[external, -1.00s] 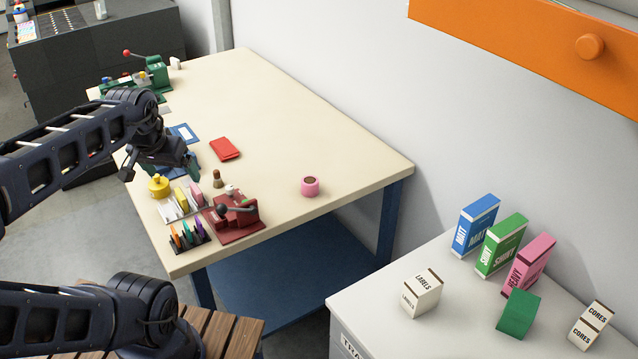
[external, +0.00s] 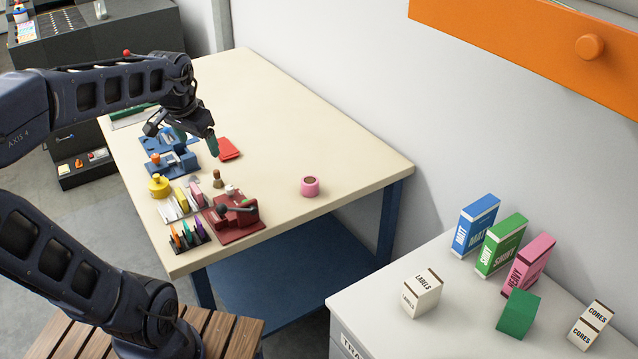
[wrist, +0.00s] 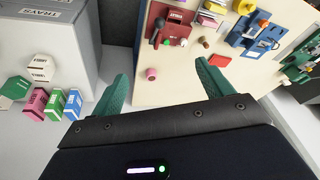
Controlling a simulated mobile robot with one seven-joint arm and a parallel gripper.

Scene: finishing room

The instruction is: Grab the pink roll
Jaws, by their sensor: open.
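The pink roll (external: 310,187) stands on the cream table (external: 290,120) near its right edge, apart from the other items. It is a short ring with a brown core. It also shows in the wrist view (wrist: 151,74), between my two green fingers as seen from the camera, but farther off. My gripper (external: 198,143) is open and empty, above the left part of the table near the red flat item, well to the left of the roll. In the wrist view my gripper (wrist: 162,70) shows its fingers wide apart.
A dark red press (external: 235,215), a small brown stamp (external: 217,179), a red flat item (external: 229,148) and blue devices (external: 175,162) stand on the table. A grey cabinet (external: 385,320) with boxes stands at the lower right. The table around the roll is clear.

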